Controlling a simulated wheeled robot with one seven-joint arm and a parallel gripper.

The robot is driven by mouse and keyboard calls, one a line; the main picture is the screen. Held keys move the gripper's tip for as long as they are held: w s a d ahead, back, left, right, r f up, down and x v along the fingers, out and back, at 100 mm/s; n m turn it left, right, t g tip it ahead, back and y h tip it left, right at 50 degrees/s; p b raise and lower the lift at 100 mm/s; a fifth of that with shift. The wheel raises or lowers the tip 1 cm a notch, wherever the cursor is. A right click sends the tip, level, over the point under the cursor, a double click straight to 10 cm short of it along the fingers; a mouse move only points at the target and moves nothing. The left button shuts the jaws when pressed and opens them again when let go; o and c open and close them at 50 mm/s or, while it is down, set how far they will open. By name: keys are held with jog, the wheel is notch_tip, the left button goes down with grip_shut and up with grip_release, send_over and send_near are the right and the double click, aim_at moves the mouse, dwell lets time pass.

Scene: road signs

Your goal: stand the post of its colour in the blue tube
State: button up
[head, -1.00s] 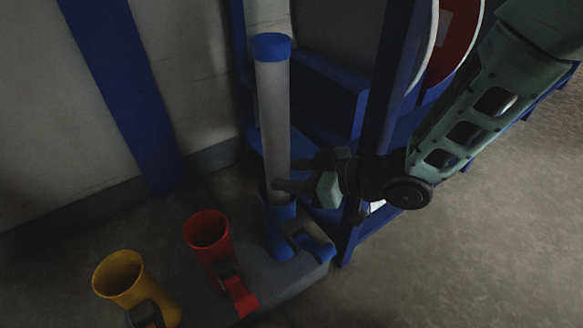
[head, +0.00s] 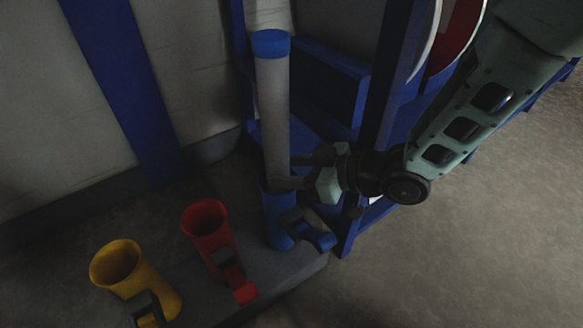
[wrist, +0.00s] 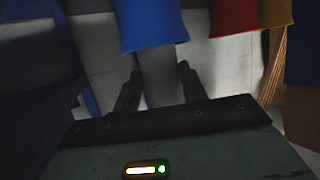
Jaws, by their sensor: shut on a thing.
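The post (head: 274,115) is a tall pale grey pole with a blue band at its top. It stands nearly upright, its lower end inside the mouth of the blue tube (head: 279,220); how deep it reaches is hidden. My gripper (head: 282,172) comes from the right and is shut on the post just above the tube's rim. In the wrist view the grey post (wrist: 160,76) lies between my two dark fingers and runs into the blue tube (wrist: 152,28).
A red tube (head: 206,222) and a yellow tube (head: 118,265) stand empty to the left on the same dark base (head: 292,278). A blue rack (head: 388,75) with round signs stands close behind my arm. Open floor lies at right.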

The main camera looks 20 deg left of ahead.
aim_at(288, 134)
jog(key=shift+f+b, duration=0.4)
jog(key=shift+f, duration=0.2)
jog(key=o, duration=1.4)
jog(key=shift+o, duration=0.2)
jog(key=shift+f, duration=0.1)
notch_tip(288, 134, up, 10)
jog(key=p, duration=0.6)
jog(key=shift+p, duration=0.4)
